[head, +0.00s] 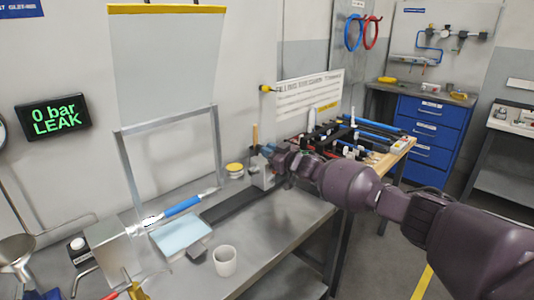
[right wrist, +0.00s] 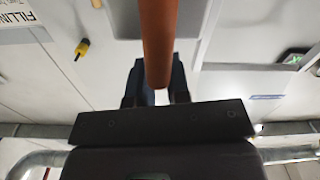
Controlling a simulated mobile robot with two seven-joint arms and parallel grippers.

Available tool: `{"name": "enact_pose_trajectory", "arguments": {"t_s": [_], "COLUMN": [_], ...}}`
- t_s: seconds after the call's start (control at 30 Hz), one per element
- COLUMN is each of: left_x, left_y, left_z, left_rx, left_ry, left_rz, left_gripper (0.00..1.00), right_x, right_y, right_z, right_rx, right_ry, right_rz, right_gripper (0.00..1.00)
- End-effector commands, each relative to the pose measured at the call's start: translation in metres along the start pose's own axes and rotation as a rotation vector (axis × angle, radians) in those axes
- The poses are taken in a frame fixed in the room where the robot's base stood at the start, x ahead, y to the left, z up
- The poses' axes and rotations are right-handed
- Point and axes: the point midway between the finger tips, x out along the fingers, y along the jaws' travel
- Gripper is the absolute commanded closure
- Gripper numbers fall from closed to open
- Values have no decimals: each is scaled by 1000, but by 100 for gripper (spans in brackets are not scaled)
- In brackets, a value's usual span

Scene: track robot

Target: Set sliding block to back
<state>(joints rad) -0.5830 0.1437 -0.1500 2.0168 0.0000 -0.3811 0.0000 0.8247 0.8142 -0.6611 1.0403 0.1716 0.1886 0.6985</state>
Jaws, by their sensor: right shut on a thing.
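The sliding block (head: 264,180) is a grey block at the far end of a dark rail (head: 238,204) on the steel bench. An upright brown handle (head: 255,134) rises at the block. My right gripper (head: 268,153) is at the block, reaching in from the right. In the right wrist view, the brown handle (right wrist: 159,40) runs between the fingers of my right gripper (right wrist: 155,92), which is shut on it. My arm hides part of the block and the rail's far end. My left gripper is not in view.
A blue-handled tool (head: 182,206) and a light blue pad (head: 180,236) lie left of the rail. A white cup (head: 225,261) stands near its front end. A clear guard panel (head: 165,65) stands above a metal frame. A display (head: 54,116) reads "0 bar LEAK".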

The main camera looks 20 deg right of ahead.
Motion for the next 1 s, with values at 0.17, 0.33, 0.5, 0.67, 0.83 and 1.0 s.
{"name": "enact_pose_trajectory", "arguments": {"t_s": [0.17,0.33,0.5,0.67,0.83,1.0], "left_x": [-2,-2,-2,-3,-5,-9], "left_y": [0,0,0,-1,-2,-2], "left_z": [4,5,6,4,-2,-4], "left_rx": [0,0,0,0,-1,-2], "left_ry": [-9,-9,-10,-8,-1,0], "left_rz": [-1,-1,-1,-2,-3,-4], "left_gripper": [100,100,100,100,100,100], "right_x": [-2,-1,-1,-6,-24,-50], "right_y": [8,6,5,4,5,5], "right_z": [-1,-1,-1,-1,-2,-2], "right_rx": [-7,-5,-4,-3,-4,-4], "right_ry": [-4,-4,-3,-3,-2,-2], "right_rz": [14,11,9,8,8,9], "right_gripper": [62,62,62,62,62,62]}}
